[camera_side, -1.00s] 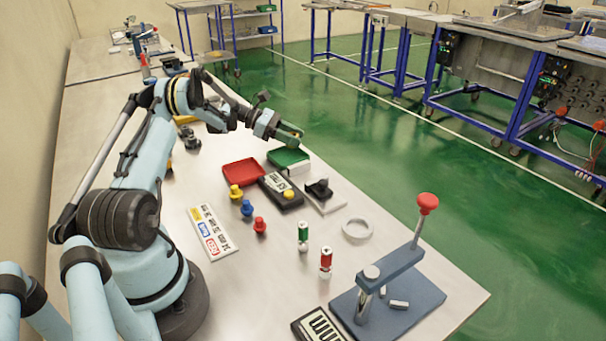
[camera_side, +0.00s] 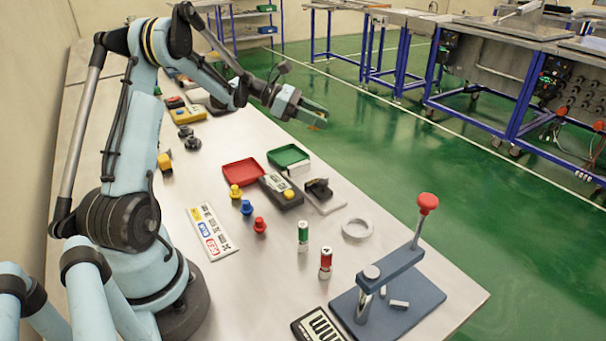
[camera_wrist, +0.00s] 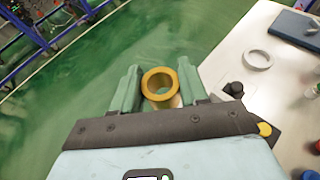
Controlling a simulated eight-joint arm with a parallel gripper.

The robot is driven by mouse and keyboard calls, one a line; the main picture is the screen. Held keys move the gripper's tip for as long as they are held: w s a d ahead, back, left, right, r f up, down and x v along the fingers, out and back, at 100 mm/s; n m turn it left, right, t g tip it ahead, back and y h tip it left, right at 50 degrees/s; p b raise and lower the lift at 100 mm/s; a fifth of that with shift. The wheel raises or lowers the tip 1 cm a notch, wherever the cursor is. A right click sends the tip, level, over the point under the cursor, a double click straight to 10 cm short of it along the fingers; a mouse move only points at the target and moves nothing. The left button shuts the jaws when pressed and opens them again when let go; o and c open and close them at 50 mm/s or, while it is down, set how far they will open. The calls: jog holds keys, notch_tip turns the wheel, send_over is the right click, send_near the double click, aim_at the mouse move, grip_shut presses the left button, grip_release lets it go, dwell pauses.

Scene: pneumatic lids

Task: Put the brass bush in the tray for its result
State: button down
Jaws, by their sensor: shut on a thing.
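The brass bush (camera_wrist: 147,84) is a yellow ring between the green fingers of my gripper (camera_wrist: 160,70) in the wrist view, with its bore facing the camera. In the side view my gripper (camera_side: 318,114) is shut on the bush, which shows only as a small orange-brown spot (camera_side: 317,126). It is held high and appears over the green floor, beyond the table's far edge in the picture. A red tray (camera_side: 243,171) and a green tray (camera_side: 288,155) lie on the table, lower and to the left of the gripper. Both look empty.
A dark device with a display (camera_side: 280,190) stands before the trays, beside a black part on a pale plate (camera_side: 325,200). Coloured knobs (camera_side: 247,207), a label card (camera_side: 212,232), two small cylinders (camera_side: 303,236), a pale ring (camera_side: 357,229) and a blue lever press (camera_side: 400,295) stand nearer.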

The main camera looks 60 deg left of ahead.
send_over(288, 159)
notch_tip(288, 159, down, 8)
jog(key=shift+r, duration=0.15)
jog(key=shift+a, duration=0.1)
jog(key=shift+f, duration=2.05)
jog(key=shift+f, duration=0.15)
jog(key=c, duration=0.9)
grip_release()
jog(key=shift+o, duration=0.2)
